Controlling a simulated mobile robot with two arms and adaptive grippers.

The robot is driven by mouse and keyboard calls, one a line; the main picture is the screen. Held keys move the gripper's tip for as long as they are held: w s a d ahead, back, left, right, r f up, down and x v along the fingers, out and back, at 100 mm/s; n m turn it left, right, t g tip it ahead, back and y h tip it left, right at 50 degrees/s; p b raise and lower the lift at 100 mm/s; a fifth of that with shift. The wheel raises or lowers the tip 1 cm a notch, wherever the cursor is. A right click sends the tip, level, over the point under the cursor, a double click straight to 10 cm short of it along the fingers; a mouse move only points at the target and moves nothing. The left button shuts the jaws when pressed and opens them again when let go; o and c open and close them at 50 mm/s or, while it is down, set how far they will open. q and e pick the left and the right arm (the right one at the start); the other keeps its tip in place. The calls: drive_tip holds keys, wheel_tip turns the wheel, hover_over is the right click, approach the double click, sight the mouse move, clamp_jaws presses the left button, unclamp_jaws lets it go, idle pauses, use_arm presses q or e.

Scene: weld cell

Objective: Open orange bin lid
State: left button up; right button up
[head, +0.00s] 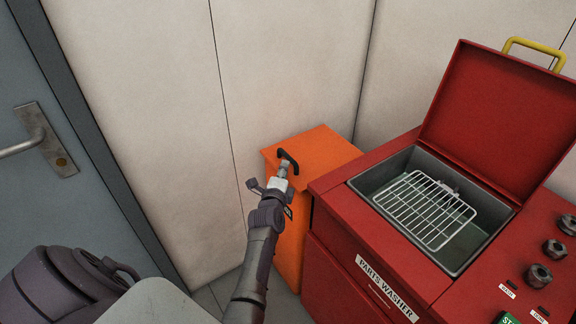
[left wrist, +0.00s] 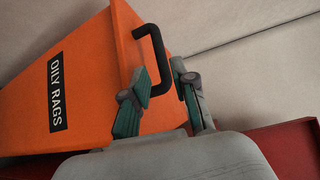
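The orange bin (head: 327,150) stands against the wall with its lid (head: 318,146) down. A black handle (head: 287,158) sticks up from the lid's near left edge. In the left wrist view the bin (left wrist: 85,75) has an "OILY RAGS" label (left wrist: 57,92), and the handle (left wrist: 158,55) reaches between my fingertips. My left gripper (head: 282,172) is right at the handle. In the left wrist view its two green-padded fingers (left wrist: 163,80) are apart, one on each side of the handle's bar. I cannot tell whether they touch it. My right gripper is out of view.
A red parts washer (head: 345,235) stands close to the right of the bin, with its lid (head: 490,105) raised and a wire rack (head: 425,208) in its basin. A grey door (head: 70,110) is at the left. Pale wall panels (head: 300,65) rise behind the bin.

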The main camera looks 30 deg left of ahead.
sight(288, 156)
use_arm(q)
drive_tip(key=b+x, duration=0.2)
drive_tip(key=x, duration=0.1)
drive_tip(key=b+x, duration=0.2)
drive_tip(key=x, duration=0.1)
drive_tip(key=shift+w+f, duration=0.15)
drive_tip(key=shift+f, duration=0.1)
drive_tip(key=shift+w+a+b, duration=0.25)
drive_tip(key=shift+w+b, duration=0.2)
drive_tip(key=shift+w, duration=0.05)
drive_tip(key=shift+w+r, duration=0.1)
drive_tip(key=shift+r, duration=0.05)
drive_tip(key=shift+c, duration=0.2)
clamp_jaws()
